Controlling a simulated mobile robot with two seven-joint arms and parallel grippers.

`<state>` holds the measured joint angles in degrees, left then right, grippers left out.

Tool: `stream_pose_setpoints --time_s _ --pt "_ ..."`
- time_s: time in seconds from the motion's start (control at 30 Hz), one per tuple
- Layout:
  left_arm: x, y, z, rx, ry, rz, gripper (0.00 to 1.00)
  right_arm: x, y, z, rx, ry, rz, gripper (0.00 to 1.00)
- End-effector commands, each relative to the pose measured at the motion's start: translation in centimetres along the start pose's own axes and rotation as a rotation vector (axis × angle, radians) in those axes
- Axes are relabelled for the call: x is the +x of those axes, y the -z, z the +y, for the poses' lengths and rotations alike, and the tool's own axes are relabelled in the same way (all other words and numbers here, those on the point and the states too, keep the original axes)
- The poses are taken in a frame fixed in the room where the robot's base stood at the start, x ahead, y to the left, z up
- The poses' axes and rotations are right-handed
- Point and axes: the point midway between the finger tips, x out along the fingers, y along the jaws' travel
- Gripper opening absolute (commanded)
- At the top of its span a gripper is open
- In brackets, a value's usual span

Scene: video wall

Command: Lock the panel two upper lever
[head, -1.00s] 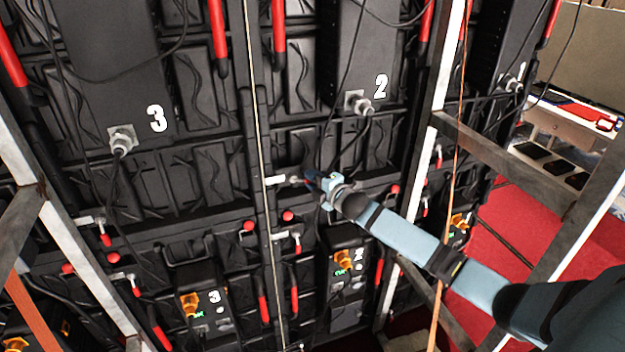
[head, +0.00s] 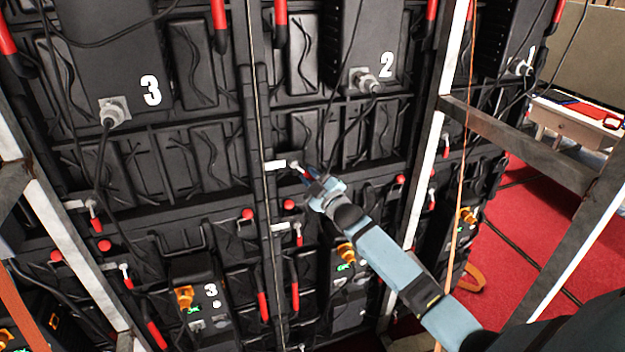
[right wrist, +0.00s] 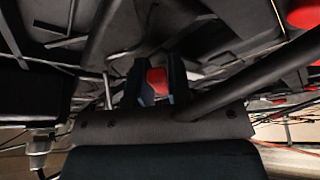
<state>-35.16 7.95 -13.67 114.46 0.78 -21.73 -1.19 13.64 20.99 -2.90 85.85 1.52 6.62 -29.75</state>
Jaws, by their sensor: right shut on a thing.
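The panel two upper lever (head: 304,172) is a small red-handled lever on a pale metal latch, left of and below the white number 2. Its handle slopes right and slightly down from the latch. My right gripper (head: 312,182) reaches it from the lower right and is shut on the red handle. In the right wrist view the red handle end (right wrist: 157,81) sits between the two dark fingers of my right gripper (right wrist: 156,84). The fingers hide part of the handle in the head view. My left gripper is not in view.
Another red lever (head: 299,236) hangs just below, beside red knobs (head: 289,204). Panel two's lower box (head: 349,278) has an orange connector. Black cables hang across the wall. A metal frame post (head: 425,170) stands to the right of the lever, near my right arm.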

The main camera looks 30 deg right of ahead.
Motion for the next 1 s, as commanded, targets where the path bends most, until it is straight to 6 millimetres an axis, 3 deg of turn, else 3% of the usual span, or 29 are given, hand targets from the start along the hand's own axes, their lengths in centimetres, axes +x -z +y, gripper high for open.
stream_pose_setpoints --time_s 0.43,1.0 --pt "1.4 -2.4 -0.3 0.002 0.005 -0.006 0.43 0.1 0.3 -2.4 0.394 -0.163 -0.002 0.00" --pt "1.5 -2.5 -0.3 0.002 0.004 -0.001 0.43 0.6 1.4 -3.7 0.736 -0.304 -0.003 0.00"
